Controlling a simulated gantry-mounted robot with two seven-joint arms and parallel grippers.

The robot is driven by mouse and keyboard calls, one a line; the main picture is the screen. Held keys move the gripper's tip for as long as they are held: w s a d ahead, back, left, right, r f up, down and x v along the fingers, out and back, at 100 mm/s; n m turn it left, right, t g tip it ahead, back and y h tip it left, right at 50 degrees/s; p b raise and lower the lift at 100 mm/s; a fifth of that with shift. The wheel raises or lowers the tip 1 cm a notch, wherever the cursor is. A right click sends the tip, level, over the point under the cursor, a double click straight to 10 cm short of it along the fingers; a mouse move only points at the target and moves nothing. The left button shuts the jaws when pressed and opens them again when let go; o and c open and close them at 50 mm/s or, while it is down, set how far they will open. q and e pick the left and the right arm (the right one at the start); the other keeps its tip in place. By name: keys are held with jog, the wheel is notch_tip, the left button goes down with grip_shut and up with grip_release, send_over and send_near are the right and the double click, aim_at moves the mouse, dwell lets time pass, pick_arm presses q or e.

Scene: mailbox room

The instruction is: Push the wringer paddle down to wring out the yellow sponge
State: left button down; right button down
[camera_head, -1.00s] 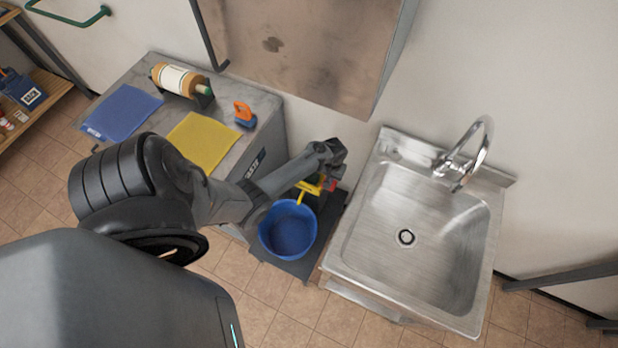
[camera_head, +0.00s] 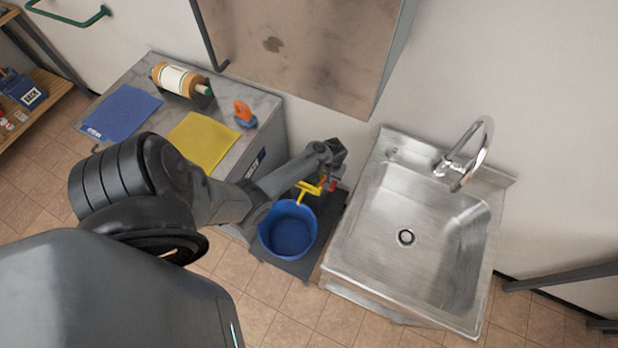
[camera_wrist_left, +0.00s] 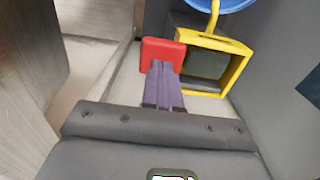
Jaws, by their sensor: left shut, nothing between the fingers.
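The wringer is a yellow box-like frame (camera_wrist_left: 240,66) beyond my left gripper in the left wrist view. It also shows in the head view (camera_head: 308,188) behind the blue bucket. The red paddle (camera_wrist_left: 153,50) is at the frame's left side, and its red edge shows in the head view (camera_head: 333,184). My left gripper (camera_wrist_left: 163,68) is shut and empty, with its fingertips overlapping the paddle's lower part. I cannot tell whether they touch it. A dark grey-green inside shows in the frame; I cannot make out the yellow sponge. My right gripper is not in view.
The blue bucket (camera_head: 290,235) stands on a dark base between the counter (camera_head: 265,105) and the steel sink (camera_head: 440,200). A yellow cloth (camera_head: 203,142), a blue cloth (camera_head: 122,112) and an orange clamp-like item (camera_head: 243,113) lie on the counter. Wall is close behind.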

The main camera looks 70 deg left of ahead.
pick_arm(q)
jog(key=shift+f, duration=0.15)
dwell(0.3)
jog(key=shift+f+b, duration=0.6)
jog(key=shift+f, duration=0.15)
notch_tip(320, 180, up, 11)
jog(key=p, duration=1.2)
dwell(0.3)
